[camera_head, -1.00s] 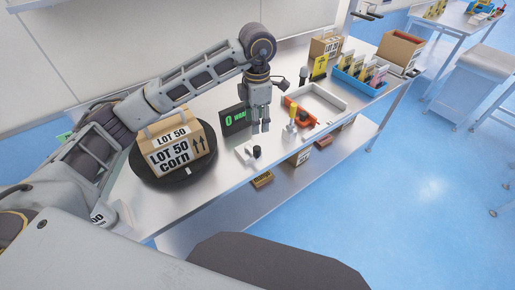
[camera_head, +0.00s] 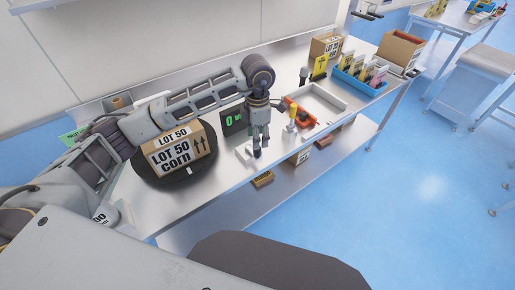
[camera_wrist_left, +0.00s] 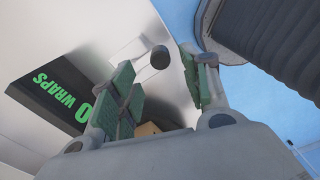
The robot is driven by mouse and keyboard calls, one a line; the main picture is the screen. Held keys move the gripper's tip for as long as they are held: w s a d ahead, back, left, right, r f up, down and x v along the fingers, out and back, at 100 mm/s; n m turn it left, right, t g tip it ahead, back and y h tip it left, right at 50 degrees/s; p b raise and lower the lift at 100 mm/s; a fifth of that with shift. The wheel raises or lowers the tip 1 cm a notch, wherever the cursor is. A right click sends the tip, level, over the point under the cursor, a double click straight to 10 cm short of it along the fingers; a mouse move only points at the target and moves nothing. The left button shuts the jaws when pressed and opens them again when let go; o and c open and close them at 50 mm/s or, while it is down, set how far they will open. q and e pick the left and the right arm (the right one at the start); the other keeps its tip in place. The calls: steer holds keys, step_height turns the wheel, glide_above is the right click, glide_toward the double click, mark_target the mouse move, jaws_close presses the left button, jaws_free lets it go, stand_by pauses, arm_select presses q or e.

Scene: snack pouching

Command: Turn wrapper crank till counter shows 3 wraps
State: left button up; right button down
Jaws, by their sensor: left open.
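The dark counter (camera_head: 234,120) reads 0 in green; in the left wrist view the counter (camera_wrist_left: 48,98) shows "0 WRAPS". The crank, a white piece (camera_head: 242,153) with a black knob (camera_wrist_left: 159,57), sits in front of it; my gripper hides the knob in the head view. My left gripper (camera_head: 257,153) points down over the crank. In the left wrist view its green-padded fingers are open, with the knob showing between and beyond the fingertips; contact cannot be told. The carton marked "LOT 50 corn" (camera_head: 178,150) stands on a round black turntable (camera_head: 148,174). My right gripper is not in view.
A red-orange tool (camera_head: 306,118) and a yellow-topped item (camera_head: 293,110) stand right of the gripper. A white tray (camera_head: 318,100) and a blue bin (camera_head: 365,84) with pouches are farther right. The table's front edge is close to the crank.

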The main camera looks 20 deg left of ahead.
arm_select(q)
steer(key=shift+f+p, duration=0.5)
steer(key=shift+f, duration=3.05)
jaws_close()
